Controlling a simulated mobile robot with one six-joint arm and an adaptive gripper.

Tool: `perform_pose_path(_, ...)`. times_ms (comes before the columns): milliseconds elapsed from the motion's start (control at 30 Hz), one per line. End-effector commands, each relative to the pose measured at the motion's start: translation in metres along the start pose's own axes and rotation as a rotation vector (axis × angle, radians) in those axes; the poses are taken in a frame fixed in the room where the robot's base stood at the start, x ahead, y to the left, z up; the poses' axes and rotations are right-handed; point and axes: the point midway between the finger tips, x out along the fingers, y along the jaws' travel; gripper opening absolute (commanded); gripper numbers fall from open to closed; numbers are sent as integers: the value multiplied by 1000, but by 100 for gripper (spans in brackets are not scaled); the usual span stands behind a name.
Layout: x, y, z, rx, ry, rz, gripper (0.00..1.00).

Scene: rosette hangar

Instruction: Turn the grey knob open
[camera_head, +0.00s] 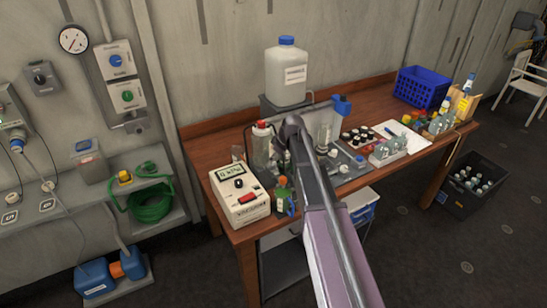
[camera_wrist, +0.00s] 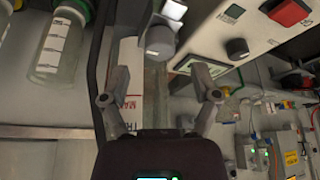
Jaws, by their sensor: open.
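In the wrist view a small grey knob (camera_wrist: 160,42) with a white part beside it shows ahead of my gripper (camera_wrist: 160,84), between the lines of its two fingers. The gripper is open and its fingers are apart from this knob. A second, dark grey knob (camera_wrist: 237,49) sits on a white instrument, right of the fingers. I cannot tell which knob the task names. In the head view the white instrument (camera_head: 239,206) stands at the table's left front, with its dark knob (camera_head: 238,183) on top. My arm hides the gripper and the first knob there.
Glass bottles (camera_wrist: 60,45) stand left of the fingers in the wrist view. The wooden table (camera_head: 222,151) also carries a large white jug (camera_head: 287,78), a blue crate (camera_head: 421,88) and several small bottles. A wall box with a dark knob (camera_head: 40,78) hangs at the left.

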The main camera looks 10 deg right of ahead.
Motion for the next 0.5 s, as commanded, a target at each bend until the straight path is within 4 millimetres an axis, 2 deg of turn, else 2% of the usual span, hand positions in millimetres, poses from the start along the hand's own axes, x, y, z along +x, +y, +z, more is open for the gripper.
perform_pose_path(33,-9,0,-1,0,0,0,79)
perform_pose_path(500,-51,0,-1,0,0,0,79)
